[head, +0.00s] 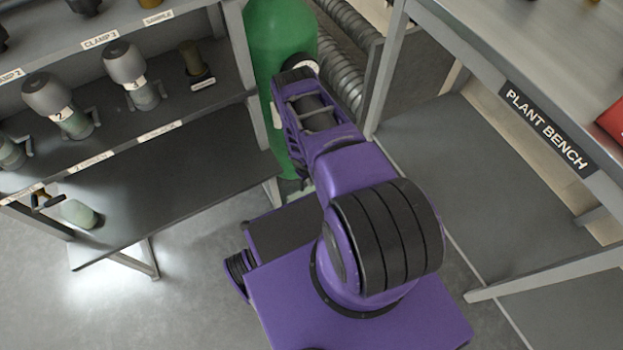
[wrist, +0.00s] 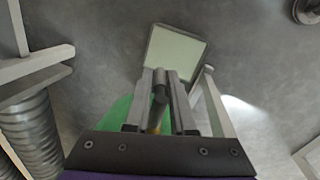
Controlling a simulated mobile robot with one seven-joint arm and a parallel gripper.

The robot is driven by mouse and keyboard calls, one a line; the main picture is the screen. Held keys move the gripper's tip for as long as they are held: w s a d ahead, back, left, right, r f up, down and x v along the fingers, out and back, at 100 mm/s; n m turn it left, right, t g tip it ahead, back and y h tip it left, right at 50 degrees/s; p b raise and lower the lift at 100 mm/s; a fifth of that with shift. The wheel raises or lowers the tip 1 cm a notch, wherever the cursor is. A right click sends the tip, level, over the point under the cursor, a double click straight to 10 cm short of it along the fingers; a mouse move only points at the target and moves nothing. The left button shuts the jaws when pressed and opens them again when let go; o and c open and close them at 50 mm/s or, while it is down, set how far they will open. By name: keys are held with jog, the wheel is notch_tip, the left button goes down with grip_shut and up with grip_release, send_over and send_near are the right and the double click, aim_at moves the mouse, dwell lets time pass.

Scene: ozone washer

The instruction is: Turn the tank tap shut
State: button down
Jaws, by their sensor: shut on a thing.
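The green tank (head: 282,40) stands upright between the left shelving and the corrugated hoses, partly hidden by my arm. Part of the green tank (wrist: 114,114) shows in the wrist view, left of my fingers. My gripper (wrist: 160,76) points away from the wrist camera, its two grey fingers close together. Between them is a dark bar, which looks like the tap handle (wrist: 158,97), with a bit of brass colour below it. My gripper is shut on this handle. The tap's angle is hard to tell. In the head view my arm hides the tap and my fingertips.
Labelled shelves with grey-capped bottles (head: 125,65) stand on the left. The plant bench (head: 545,125) is on the right. Corrugated hoses (head: 342,70) run behind the tank. A pale square plate (wrist: 175,52) lies beyond my fingers. Open floor (head: 180,300) shows at lower left.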

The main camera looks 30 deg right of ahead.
jog(key=shift+s+h, duration=0.2)
jog(key=shift+h, duration=0.3)
jog(key=shift+d, duration=0.1)
jog(key=c, duration=0.8)
grip_release()
jog(key=shift+w, duration=0.15)
jog(key=shift+o, duration=0.2)
jog(key=shift+r, duration=0.1)
jog(key=p+v, duration=0.4)
jog(key=v, duration=1.3)
jog(key=shift+r, duration=0.1)
